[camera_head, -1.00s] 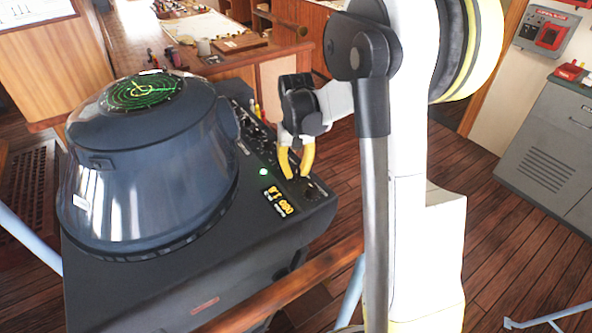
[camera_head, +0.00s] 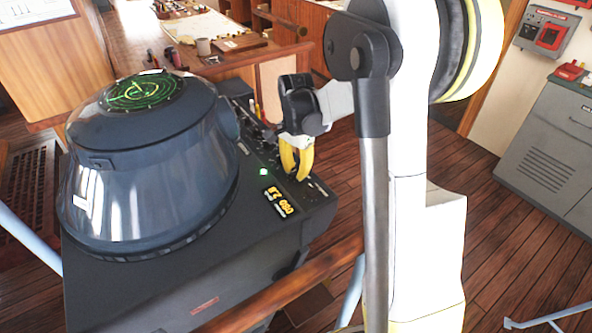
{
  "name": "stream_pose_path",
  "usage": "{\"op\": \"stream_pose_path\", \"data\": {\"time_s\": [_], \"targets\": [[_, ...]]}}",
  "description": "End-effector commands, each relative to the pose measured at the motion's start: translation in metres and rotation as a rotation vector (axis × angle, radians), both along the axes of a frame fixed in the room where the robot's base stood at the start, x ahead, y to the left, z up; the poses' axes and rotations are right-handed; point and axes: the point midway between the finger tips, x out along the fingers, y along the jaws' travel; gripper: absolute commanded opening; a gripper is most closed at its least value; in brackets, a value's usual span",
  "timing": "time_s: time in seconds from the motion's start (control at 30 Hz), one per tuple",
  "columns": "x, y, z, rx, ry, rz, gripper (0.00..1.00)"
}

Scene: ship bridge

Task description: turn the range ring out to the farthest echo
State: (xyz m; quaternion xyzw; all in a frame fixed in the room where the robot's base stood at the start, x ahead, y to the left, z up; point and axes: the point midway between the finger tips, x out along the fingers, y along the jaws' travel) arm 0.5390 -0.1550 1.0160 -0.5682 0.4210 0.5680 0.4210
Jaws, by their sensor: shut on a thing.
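The radar console's round screen (camera_head: 143,92) glows green on top of the grey-blue hood, with rings and a bright sweep line. The control panel (camera_head: 318,192) runs along the console's right edge. My gripper (camera_head: 297,178) points down at the panel. Its yellow fingers are close together, shut on a small control knob that they hide almost fully. I cannot see the knob's marking.
A wooden handrail (camera_head: 290,287) crosses in front of the console. A grey cabinet (camera_head: 553,150) is at the right. Open plank floor lies between it and the console.

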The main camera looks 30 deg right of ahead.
Motion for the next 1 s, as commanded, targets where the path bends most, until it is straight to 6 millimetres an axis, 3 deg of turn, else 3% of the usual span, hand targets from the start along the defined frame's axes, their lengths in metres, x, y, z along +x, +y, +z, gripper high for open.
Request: {"op": "stream_pose_path", "data": {"time_s": [0.7, 1.0], "targets": [[-0.0002, 0.0, -0.0002, 0.0, 0.0, -0.669, 0.0], [-0.0002, 0.0, -0.0003, 0.0, 0.001, -0.878, 0.0]]}}
